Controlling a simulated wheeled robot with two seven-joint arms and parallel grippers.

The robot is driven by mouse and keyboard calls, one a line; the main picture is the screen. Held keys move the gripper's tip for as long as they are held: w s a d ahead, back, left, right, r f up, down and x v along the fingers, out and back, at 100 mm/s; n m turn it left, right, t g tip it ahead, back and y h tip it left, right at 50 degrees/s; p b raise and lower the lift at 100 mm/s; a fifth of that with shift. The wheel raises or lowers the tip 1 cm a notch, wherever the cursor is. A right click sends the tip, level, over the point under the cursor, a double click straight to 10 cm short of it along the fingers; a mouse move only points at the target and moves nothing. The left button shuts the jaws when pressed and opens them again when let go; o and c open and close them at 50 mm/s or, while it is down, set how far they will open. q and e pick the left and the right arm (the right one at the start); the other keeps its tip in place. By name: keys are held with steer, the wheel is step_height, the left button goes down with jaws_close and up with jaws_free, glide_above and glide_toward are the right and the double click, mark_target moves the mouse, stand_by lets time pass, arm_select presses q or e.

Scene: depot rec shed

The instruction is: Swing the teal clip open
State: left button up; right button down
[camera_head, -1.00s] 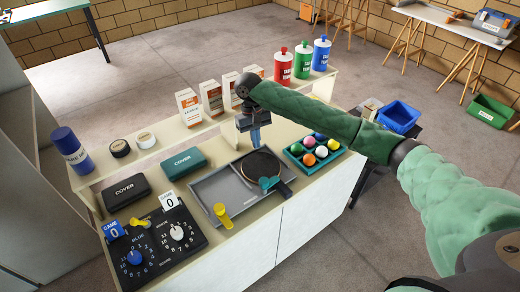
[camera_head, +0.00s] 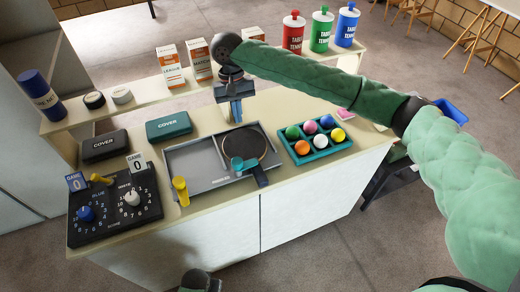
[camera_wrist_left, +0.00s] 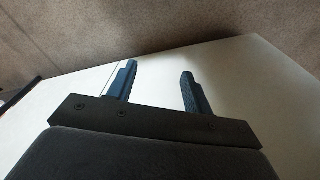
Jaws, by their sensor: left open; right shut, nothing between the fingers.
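The teal clip (camera_head: 243,165) sits at the near part of a dark round paddle (camera_head: 245,145), by its handle. The paddle lies on the right part of a grey tray (camera_head: 195,160) on the counter. I cannot tell from here how far the clip is swung. My right gripper (camera_head: 236,119) points down just beyond the paddle, shut and empty, apart from the clip. My left gripper (camera_wrist_left: 158,74) is open and empty in the left wrist view, over a plain pale surface. The clip is not in that view.
A yellow peg (camera_head: 181,190) stands at the tray's left front. A teal ball tray (camera_head: 318,152) is on the right, a black score panel (camera_head: 117,205) on the left. Cover boxes (camera_head: 168,126) lie behind. Bottles and cartons (camera_head: 198,58) line the raised back shelf.

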mark_target(245, 163)
arm_select(q)
steer(key=shift+d+r, duration=0.15)
steer(key=shift+r, duration=0.1)
arm_select(e)
steer(key=shift+s+a+r, duration=0.1)
steer(key=shift+a, duration=0.1)
steer(key=shift+d, duration=0.1)
steer(key=p+x, duration=0.1)
steer(key=x, duration=0.4)
steer(key=shift+p, duration=0.4)
steer(key=p+x, duration=0.1)
steer(key=x, duration=0.3)
steer(key=shift+f, duration=0.25)
steer(key=s+p, duration=0.2)
steer(key=s, duration=0.1)
steer(key=shift+s+d+f, duration=0.1)
steer(key=shift+d+f, duration=0.1)
steer(key=shift+d, duration=0.2)
arm_select(q)
steer(key=s+a+f, duration=0.1)
steer(key=f, duration=0.6)
steer(key=s+a+f, duration=0.2)
steer(key=f, duration=0.5)
steer(key=shift+s, duration=0.2)
arm_select(e)
steer(key=shift+s+d+f, duration=0.1)
steer(key=shift+s, duration=0.35)
arm_select(q)
steer(key=shift+a, duration=0.1)
